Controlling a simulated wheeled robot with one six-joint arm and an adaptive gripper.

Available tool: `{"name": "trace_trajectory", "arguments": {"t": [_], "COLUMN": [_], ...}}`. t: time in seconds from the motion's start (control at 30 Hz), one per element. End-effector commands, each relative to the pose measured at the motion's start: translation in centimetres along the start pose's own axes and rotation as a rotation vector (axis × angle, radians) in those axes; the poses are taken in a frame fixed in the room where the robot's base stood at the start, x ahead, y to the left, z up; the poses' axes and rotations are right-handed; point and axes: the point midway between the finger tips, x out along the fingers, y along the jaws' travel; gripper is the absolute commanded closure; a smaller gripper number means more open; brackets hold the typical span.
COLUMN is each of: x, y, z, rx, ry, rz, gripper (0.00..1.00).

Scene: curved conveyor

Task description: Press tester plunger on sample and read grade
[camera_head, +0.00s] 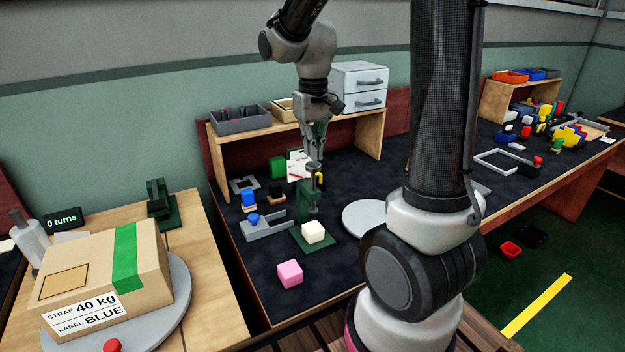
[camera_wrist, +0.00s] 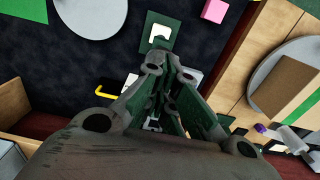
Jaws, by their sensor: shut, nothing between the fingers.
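The tester is a dark green stand (camera_head: 307,200) with a grey plunger (camera_head: 314,187) upright on the worktop. A cream cube (camera_head: 313,232) sits on the front of its green base, below and in front of the plunger. In the wrist view, the cream cube (camera_wrist: 160,33) and green base (camera_wrist: 160,18) show beyond the fingers. My gripper (camera_head: 316,157) points down, shut and empty, close above the plunger top; I cannot tell whether it touches. A pink cube (camera_head: 290,274) lies on the mat in front of the tester. No grade reading is legible.
A grey fixture with a blue knob (camera_head: 265,228) stands left of the tester, a round grey plate (camera_head: 364,217) right. A wooden shelf (camera_head: 368,132) with trays and a drawer unit (camera_head: 360,88) stands behind. A labelled carton (camera_head: 105,270) is on the left bench. The mat around the pink cube is clear.

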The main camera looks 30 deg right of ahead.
Motion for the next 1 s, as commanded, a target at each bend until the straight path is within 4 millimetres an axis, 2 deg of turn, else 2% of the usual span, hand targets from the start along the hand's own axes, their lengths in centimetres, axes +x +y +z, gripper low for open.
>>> {"name": "trace_trajectory", "arguments": {"t": [1.0], "x": [3.1], "y": [0.0], "z": [0.1], "rx": [0.000], "ry": [-0.003], "rz": [0.000], "gripper": [1.00]}}
